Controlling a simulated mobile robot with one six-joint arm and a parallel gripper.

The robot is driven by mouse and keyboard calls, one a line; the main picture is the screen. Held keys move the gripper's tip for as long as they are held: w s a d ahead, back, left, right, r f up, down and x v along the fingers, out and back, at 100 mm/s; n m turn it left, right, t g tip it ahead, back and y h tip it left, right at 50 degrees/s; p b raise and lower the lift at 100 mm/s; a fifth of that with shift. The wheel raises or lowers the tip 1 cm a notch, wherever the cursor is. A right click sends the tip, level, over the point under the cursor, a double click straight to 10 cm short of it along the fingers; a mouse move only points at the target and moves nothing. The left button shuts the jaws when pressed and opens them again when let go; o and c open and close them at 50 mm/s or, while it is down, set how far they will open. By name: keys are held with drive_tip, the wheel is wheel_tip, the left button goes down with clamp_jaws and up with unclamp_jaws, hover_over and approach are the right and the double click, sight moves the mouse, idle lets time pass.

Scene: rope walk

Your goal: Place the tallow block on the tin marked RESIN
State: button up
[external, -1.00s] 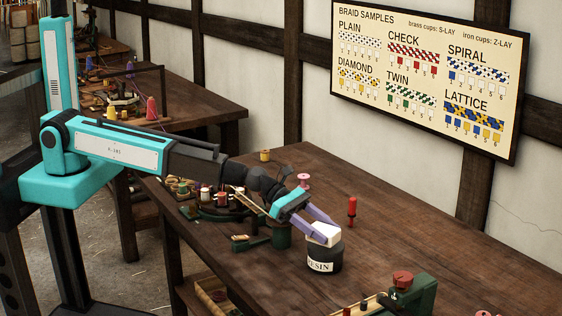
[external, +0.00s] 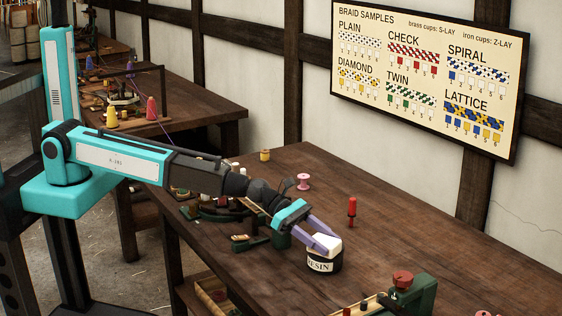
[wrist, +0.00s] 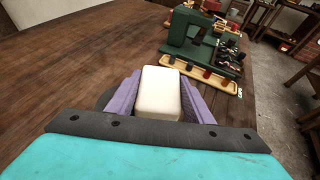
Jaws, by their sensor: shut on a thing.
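The white tallow block (external: 327,242) is between the purple fingers of my gripper (external: 321,241), which is shut on it. The block also shows pale and upright between the fingers in the wrist view (wrist: 159,93). The dark tin (external: 325,261) with a white RESIN label stands on the table directly under the block. In the external view the block appears at the tin's top; I cannot tell whether it rests on it. In the wrist view the tin is mostly hidden behind the block and fingers.
A red-handled tool (external: 351,212) stands behind the tin, and a pink spool (external: 303,182) farther back. A green machine (external: 413,296) with a wooden tray stands at the front right. Small parts (external: 213,208) clutter the left edge. The table's right middle is clear.

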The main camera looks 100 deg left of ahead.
sight(320, 238)
drive_tip(key=shift+f, duration=0.15)
drive_tip(key=o, duration=1.3)
drive_tip(key=shift+r, duration=0.25)
drive_tip(key=shift+b+v, duration=0.3)
drive_tip(key=shift+v, duration=1.4)
drive_tip(key=shift+w+r, duration=0.15)
drive_tip(key=shift+r, duration=3.25)
